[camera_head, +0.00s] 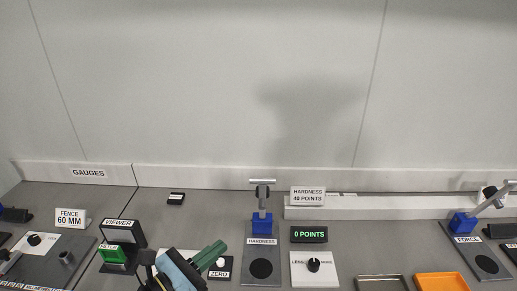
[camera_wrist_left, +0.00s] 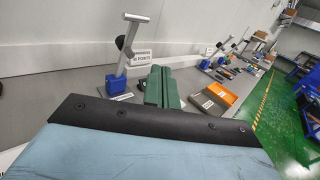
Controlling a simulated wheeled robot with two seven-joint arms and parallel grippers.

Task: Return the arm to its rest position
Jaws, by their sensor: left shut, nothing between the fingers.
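My left gripper (camera_head: 217,248) comes in at the bottom of the head view, with green fingers and a pale blue and black wrist. It is shut and empty, and its fingers point up and to the right, left of the hardness stand. In the left wrist view the green fingers (camera_wrist_left: 162,88) show beyond the black and blue wrist cover. The hardness stand (camera_head: 262,226) has a blue block, a grey lever and a dark round pad. My right gripper is in neither view.
The zero button plate (camera_head: 219,274) is close beside the gripper. The viewer (camera_head: 122,232) stands to the left. A display (camera_head: 309,234) reads 0 POINTS, above a knob panel (camera_head: 314,266). An orange tray (camera_head: 442,282) and the force stand (camera_head: 465,222) are at right. The wall closes off the back.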

